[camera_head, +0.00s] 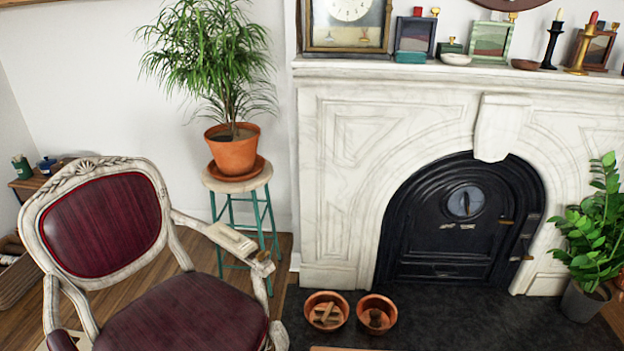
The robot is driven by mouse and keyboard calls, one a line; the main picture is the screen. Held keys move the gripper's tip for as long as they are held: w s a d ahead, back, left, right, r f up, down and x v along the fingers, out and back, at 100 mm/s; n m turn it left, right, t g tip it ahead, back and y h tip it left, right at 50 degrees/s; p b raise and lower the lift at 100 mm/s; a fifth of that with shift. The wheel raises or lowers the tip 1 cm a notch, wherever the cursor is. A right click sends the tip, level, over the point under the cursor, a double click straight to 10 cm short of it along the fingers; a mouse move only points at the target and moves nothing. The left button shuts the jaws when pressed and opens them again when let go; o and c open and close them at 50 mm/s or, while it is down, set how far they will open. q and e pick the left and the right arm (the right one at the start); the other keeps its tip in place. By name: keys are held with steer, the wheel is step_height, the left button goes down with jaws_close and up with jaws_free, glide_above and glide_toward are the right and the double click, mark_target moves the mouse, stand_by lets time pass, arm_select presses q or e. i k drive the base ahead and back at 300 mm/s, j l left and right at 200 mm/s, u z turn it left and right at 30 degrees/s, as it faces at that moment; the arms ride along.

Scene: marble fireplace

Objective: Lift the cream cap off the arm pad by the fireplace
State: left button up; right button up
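A carved whitewashed armchair (105,215) with dark red upholstery stands at the left. On its arm (188,219) nearer the fireplace lies a cream, elongated piece (230,238), which looks like the cream cap. It covers the top of that arm, so the arm pad under it is hidden. The chair's other arm, at the bottom left, shows a bare dark red pad (61,341). Neither of my grippers is in view.
A green stool (237,180) with a potted plant (234,154) stands just behind the cream piece. The marble fireplace (340,185) is to the right. Two terracotta bowls (326,311) (377,314) sit on the dark hearth (470,325). Ornaments line the mantel (440,72).

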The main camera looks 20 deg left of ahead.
mark_target(243, 246)
steer(key=u, duration=1.2)
